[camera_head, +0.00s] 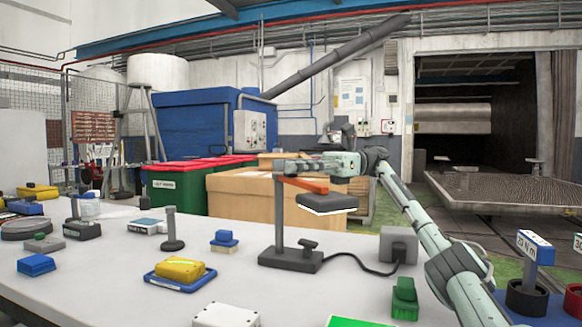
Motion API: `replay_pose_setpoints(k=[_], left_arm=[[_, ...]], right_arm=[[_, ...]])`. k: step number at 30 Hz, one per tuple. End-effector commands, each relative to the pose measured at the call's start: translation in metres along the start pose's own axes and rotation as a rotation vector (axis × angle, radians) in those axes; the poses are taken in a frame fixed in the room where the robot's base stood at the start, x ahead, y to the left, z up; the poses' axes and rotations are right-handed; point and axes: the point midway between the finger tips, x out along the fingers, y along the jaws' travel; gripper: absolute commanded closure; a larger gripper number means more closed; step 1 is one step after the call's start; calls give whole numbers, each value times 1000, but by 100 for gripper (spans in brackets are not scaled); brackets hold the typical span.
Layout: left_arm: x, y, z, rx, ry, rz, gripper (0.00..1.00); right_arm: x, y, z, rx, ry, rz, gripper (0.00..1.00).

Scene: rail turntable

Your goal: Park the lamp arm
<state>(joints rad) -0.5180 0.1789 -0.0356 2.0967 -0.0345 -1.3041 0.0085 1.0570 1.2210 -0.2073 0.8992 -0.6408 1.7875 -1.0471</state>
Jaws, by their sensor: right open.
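The desk lamp has a dark base (290,261), an upright post (279,215), a short orange lamp arm (304,185) and a flat dark lamp head (327,202) with a pale underside. The lamp arm points from the post toward the right, and the head hangs over the table's back edge. My right gripper (282,166) reaches in from the right, pointing left, just above the lamp arm near the top of the post. It is open and holds nothing visible. I cannot tell whether it touches the lamp. My left gripper is not in view.
A grey box (399,245) is joined to the lamp base by a black cable. The white table (120,290) also holds a green block (405,298), a yellow item on a blue tray (180,272) and a dark post stand (172,230). Cardboard boxes (240,195) stand behind.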

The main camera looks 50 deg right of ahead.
Motion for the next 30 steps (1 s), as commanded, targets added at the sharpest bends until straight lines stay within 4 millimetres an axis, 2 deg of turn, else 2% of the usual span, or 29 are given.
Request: replay_pose_setpoints(k=[7,21,30], left_arm=[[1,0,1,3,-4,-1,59],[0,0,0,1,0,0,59],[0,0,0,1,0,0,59]], right_arm=[[0,0,10,-3,-3,0,57],[0,1,81,-4,-4,0,57],[0,0,100,-1,-1,0,57]])
